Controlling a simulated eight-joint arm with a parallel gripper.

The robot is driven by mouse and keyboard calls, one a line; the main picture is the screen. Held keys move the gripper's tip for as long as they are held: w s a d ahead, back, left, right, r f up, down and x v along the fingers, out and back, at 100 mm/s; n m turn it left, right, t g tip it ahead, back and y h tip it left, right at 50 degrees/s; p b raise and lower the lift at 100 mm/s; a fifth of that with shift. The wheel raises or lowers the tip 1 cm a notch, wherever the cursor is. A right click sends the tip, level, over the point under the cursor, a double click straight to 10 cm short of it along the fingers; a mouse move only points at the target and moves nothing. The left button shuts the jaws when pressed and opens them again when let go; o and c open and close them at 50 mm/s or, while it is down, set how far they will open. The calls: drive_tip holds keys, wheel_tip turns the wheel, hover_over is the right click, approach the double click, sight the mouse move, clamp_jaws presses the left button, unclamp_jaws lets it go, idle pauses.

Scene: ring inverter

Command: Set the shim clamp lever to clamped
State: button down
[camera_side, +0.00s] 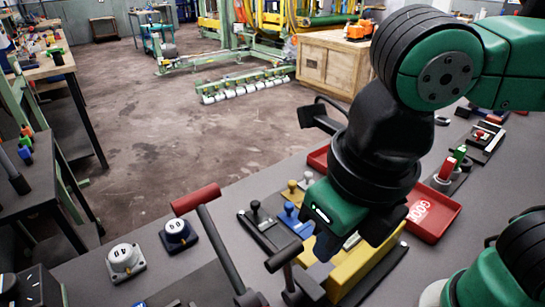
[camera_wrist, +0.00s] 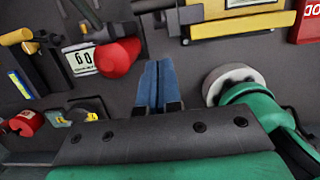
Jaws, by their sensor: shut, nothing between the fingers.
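A lever with a red cylindrical grip (camera_side: 196,199) on a dark arm stands tilted at the lower middle of the side view. Its red end (camera_wrist: 117,57) shows left of my fingers in the wrist view, near a white number plate (camera_wrist: 80,60). A shorter black T-handled lever (camera_side: 284,254) stands left of a yellow block (camera_side: 358,268). I cannot tell for certain which is the shim clamp lever. My gripper (camera_side: 325,246) is shut and empty, above the bench near the yellow block. Its blue fingers (camera_wrist: 160,65) lie together in the wrist view, apart from the red grip.
Small knobbed slides (camera_side: 290,217) lie behind the levers. A red tray (camera_side: 434,212) is at right.

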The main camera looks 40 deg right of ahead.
sight(286, 252)
drive_tip(key=shift+w+f, duration=0.65)
drive_tip(key=shift+f, duration=0.4)
drive_tip(key=shift+w+f, duration=0.7)
drive_tip(key=shift+f, duration=0.3)
drive_tip(key=shift+w+f, duration=0.65)
drive_tip(key=shift+f, duration=0.4)
drive_tip(key=shift+w, duration=0.75)
drive_tip(key=w+f, duration=0.4)
drive_tip(key=w, duration=0.3)
drive_tip(key=shift+f, duration=0.35)
drive_tip(key=shift+r, duration=0.1)
